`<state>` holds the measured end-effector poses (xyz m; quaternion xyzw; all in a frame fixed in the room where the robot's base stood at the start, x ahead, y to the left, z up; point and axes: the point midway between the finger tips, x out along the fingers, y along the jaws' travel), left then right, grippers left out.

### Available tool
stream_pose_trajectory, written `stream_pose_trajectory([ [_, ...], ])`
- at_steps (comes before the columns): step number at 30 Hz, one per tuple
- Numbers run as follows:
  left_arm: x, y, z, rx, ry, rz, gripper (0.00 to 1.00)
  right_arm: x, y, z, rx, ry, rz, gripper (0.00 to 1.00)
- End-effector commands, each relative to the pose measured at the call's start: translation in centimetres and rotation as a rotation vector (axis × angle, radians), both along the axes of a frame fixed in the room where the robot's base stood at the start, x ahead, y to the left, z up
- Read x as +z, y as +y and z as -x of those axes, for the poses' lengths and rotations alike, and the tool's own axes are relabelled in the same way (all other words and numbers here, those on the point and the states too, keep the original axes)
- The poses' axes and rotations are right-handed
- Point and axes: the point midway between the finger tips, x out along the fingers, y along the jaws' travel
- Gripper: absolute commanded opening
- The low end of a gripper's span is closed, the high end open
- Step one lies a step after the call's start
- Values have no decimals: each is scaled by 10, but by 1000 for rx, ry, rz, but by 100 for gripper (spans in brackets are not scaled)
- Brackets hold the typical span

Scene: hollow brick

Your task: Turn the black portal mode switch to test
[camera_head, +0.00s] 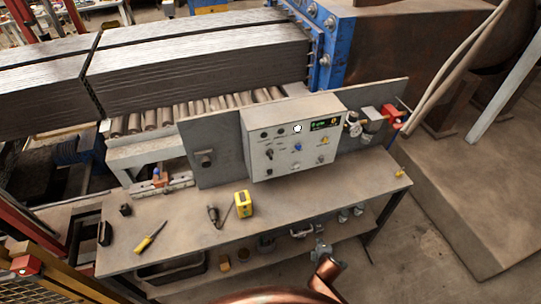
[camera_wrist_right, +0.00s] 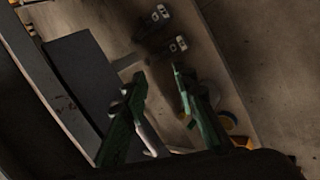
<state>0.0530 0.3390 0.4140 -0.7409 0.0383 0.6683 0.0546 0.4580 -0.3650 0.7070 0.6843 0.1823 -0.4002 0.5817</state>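The grey control box (camera_head: 290,135) stands on the bench against an upright panel. A small black switch (camera_head: 268,153) sits on the left part of its face; its labels and exact setting are too small to read. A blue knob (camera_head: 298,147) and a yellow knob (camera_head: 324,141) sit to its right. My right gripper (camera_wrist_right: 160,76) shows in the right wrist view with two green fingers apart. A pale bar (camera_wrist_right: 150,135) shows between or behind them; contact cannot be told. The control box cannot be made out in that view. My left gripper is not in view.
The bench (camera_head: 180,215) carries a yellow box (camera_head: 243,204), a yellow-handled screwdriver (camera_head: 150,238) and a dark tool (camera_head: 213,214). Small items stand on a lower shelf. Stacked grey sheets (camera_head: 200,60) and rollers lie behind. The bench right of the yellow box is mostly clear.

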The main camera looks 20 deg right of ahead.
Motion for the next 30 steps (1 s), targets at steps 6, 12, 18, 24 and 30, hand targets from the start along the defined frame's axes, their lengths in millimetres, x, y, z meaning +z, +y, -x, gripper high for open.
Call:
stream_pose_trajectory([
  [6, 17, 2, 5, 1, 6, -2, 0, 196, 39, -103, 434, -223, 518, 26],
  [12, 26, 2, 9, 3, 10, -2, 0, 344, 107, -153, 802, -393, 1172, 26],
  [18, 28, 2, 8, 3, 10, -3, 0, 398, 149, -161, 947, -450, 1551, 26],
  [24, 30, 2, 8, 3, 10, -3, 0, 404, 156, -180, 962, -455, 1604, 26],
  [30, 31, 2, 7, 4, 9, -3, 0, 404, 157, -213, 960, -455, 1600, 26],
])
